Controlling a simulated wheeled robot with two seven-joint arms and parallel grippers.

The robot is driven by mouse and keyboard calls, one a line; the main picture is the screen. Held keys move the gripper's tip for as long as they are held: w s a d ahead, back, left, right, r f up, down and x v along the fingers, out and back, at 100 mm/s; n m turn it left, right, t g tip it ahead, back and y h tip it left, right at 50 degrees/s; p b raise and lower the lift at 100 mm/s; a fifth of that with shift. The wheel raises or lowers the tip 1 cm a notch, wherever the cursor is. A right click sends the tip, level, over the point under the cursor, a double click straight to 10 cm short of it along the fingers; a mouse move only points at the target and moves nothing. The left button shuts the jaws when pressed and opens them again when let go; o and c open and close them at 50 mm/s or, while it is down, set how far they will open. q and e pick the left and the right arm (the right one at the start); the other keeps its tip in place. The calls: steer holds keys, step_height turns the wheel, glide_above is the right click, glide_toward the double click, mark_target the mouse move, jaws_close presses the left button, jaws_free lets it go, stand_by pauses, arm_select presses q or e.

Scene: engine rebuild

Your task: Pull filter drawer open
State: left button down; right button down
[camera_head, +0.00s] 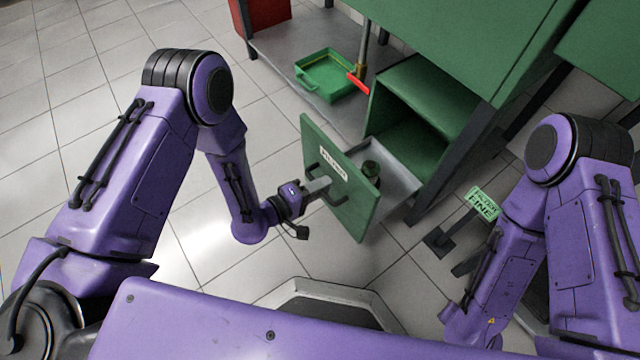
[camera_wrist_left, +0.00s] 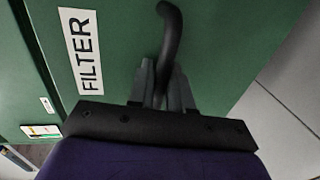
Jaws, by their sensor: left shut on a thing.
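The filter drawer (camera_head: 352,208) has a green front with a white FILTER label (camera_head: 334,166) and stands pulled out from the green cabinet (camera_head: 424,98). Its grey tray (camera_head: 398,178) shows behind the front, with a dark green round object (camera_head: 371,170) in it. My left gripper (camera_head: 325,190) is at the drawer front, shut on the black drawer handle (camera_head: 313,170). In the left wrist view the fingers (camera_wrist_left: 162,85) close around the curved handle (camera_wrist_left: 172,30), beside the FILTER label (camera_wrist_left: 82,50). My right gripper is not clearly visible; its arm (camera_head: 510,230) hangs at the right.
A green tray (camera_head: 327,76) sits on a grey lower shelf (camera_head: 282,52), near a red-handled valve (camera_head: 357,84). A small green sign reading FINE (camera_head: 482,203) stands on a post right of the drawer. Tiled floor left of the drawer is clear.

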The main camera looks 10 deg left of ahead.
arm_select(q)
steer(key=c, duration=1.2)
jaws_free()
steer(key=shift+o, duration=0.2)
steer(key=p+v, duration=0.3)
steer(key=v, duration=0.7)
steer(key=shift+s+a, duration=0.15)
